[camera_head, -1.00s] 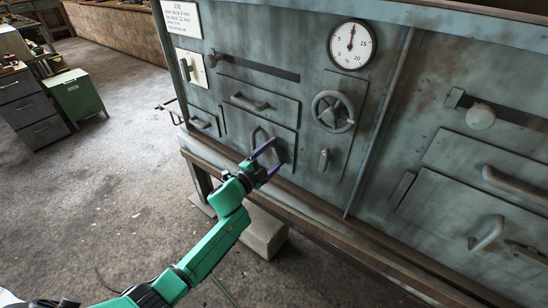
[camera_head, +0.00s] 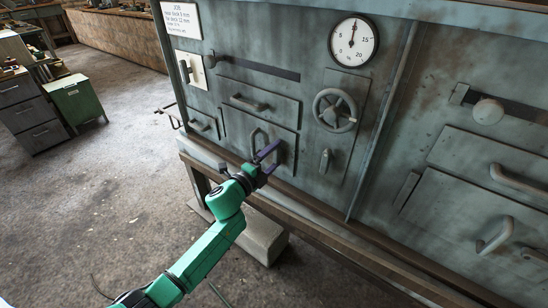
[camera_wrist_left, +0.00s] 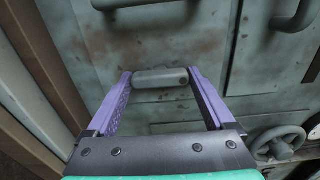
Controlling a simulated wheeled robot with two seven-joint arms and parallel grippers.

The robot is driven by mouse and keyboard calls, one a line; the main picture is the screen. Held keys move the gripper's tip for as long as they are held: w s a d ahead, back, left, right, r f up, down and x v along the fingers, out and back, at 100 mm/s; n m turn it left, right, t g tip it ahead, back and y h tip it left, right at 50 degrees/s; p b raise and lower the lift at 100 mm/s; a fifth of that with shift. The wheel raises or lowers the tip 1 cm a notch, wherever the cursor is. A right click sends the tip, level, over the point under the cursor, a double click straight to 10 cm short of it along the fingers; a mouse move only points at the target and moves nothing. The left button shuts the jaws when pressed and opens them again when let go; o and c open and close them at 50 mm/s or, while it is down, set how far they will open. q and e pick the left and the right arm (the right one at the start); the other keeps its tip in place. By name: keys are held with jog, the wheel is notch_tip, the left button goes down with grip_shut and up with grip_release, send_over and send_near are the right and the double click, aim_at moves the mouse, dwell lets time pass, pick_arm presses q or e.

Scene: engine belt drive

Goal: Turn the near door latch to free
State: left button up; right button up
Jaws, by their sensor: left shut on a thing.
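A grey rounded bar, which I take to be the near door latch (camera_wrist_left: 160,78), lies crosswise between the purple fingers of my left gripper (camera_head: 266,156) in the left wrist view. The fingers (camera_wrist_left: 160,88) are shut on it, one at each end. In the head view the gripper is at the lower part of a grey-green panel door (camera_head: 240,124), and it hides most of what it holds. A curved grey handle (camera_head: 254,138) shows just above the fingers. My right gripper is not in view.
A handwheel (camera_head: 335,110) and a small lever (camera_head: 324,160) are to the right of the gripper. A round gauge (camera_head: 353,42) is above. A brown rail (camera_head: 330,222) runs below the panel. Open floor (camera_head: 120,190) lies to the left.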

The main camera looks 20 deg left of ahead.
pick_arm(q)
jog(key=o, duration=1.1)
jog(key=shift+s+a, duration=0.15)
jog(key=shift+s, duration=0.15)
jog(key=p+v, duration=0.1)
jog(key=v, duration=1.3)
jog(key=shift+f, duration=0.1)
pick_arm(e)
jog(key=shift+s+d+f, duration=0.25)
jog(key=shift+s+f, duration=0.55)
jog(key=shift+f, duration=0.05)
